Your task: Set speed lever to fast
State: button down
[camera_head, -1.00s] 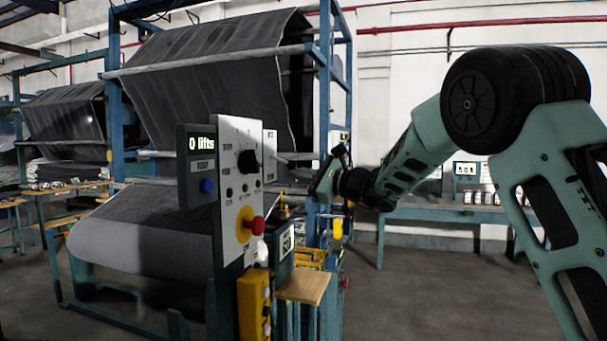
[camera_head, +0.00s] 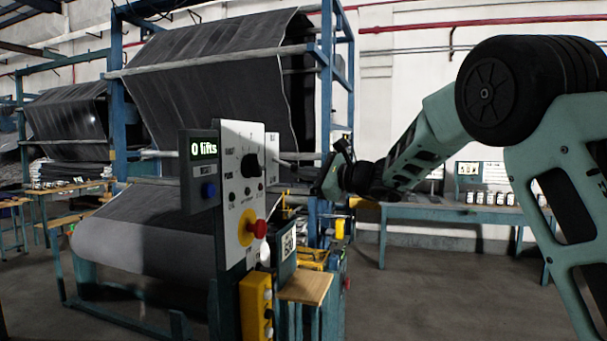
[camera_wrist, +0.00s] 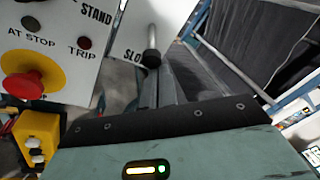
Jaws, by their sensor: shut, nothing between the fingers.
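The speed lever (camera_wrist: 152,56) shows in the wrist view as a silver rod with a black knob, in front of a white plate (camera_wrist: 128,62) marked "SLO", the rest of the word being hidden. My gripper (camera_wrist: 163,80) is shut and empty, its grey fingers just below and beside the knob. I cannot tell whether they touch it. In the head view my gripper (camera_head: 287,160) reaches left to the narrow white plate (camera_head: 271,143) at the right edge of the control panel (camera_head: 232,140). The lever is too small to make out there.
The panel carries a black rotary knob (camera_head: 249,165) and a red stop button (camera_head: 257,228) on yellow. A yellow button box (camera_head: 254,305) hangs below. The machine's blue frame (camera_head: 326,100) and dark fabric roll (camera_head: 215,65) stand behind. Floor at right is clear.

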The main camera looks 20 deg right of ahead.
jog(key=shift+r, duration=0.25)
jog(key=r+g+h+p, duration=0.1)
jog(key=p, duration=0.1)
jog(key=r+g+h+p, duration=0.1)
jog(key=p, duration=0.2)
jog(key=r+n+g+h+p, duration=0.1)
jog(key=p, duration=0.2)
jog(key=shift+s+d+g, duration=0.15)
jog(key=shift+d+g, duration=0.1)
jog(key=shift+g, duration=0.05)
jog(key=shift+p, duration=0.3)
jog(key=shift+r+p, duration=0.4)
jog(key=shift+r, duration=0.4)
jog(key=shift+f, duration=0.15)
